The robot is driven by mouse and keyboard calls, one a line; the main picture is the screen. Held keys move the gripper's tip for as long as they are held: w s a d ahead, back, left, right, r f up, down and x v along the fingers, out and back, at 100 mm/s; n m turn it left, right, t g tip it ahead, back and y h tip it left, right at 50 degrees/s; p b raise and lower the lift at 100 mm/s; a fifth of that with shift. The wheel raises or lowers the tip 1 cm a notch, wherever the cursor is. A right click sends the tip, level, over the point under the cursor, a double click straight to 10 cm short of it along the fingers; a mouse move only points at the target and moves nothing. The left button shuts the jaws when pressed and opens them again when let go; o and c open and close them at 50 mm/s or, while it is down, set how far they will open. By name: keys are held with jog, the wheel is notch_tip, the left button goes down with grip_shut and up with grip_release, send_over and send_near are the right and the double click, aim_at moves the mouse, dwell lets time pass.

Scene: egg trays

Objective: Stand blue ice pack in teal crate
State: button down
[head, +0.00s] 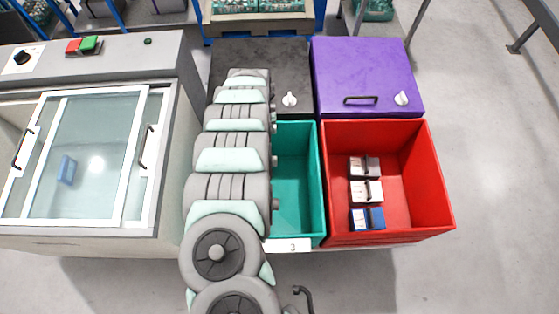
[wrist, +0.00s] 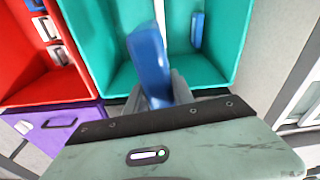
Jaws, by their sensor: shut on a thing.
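The blue ice pack (wrist: 150,62) is between the fingers of my gripper (wrist: 170,92) in the wrist view. It stands up from the fingers, slightly tilted, and appears over the teal crate (wrist: 105,45). Another blue pack (wrist: 197,32) is upright inside that crate near a side wall. In the head view the teal crate (head: 296,175) is in the middle, its left part hidden by my arm. My gripper and the held pack are hidden there. I cannot tell whether the held pack touches the crate.
A red crate (head: 435,190) with several small boxes adjoins the teal crate on the right. Dark and purple (head: 370,75) lidded boxes stand behind. On the left, a freezer (head: 180,150) has sliding glass lids, with a blue pack (head: 67,170) visible through the glass.

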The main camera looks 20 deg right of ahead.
jog(key=s+d+f+m, duration=0.1)
jog(key=s+d+f, duration=0.3)
jog(key=s+f, duration=0.6)
jog(key=f+b, duration=0.9)
jog(key=f, duration=0.3)
jog(key=f+b, duration=1)
jog(key=f, duration=0.2)
jog(key=f+b, duration=0.9)
jog(key=f, duration=0.4)
jog(key=shift+w+a+b, duration=0.25)
jog(key=shift+w+b, duration=0.05)
jog(key=shift+f+b, duration=0.3)
jog(key=shift+f, duration=0.15)
jog(key=c, duration=1)
grip_release()
jog(key=shift+s+a+r+p, duration=0.15)
jog(key=shift+r+p, duration=0.6)
jog(key=shift+r, duration=1.05)
jog(key=shift+s+r+p, duration=0.3)
jog(key=shift+r+p, duration=0.5)
jog(key=shift+r, duration=1)
jog(key=shift+s+a+r+p, duration=0.15)
jog(key=shift+r+p, duration=0.6)
jog(key=shift+r, duration=1.05)
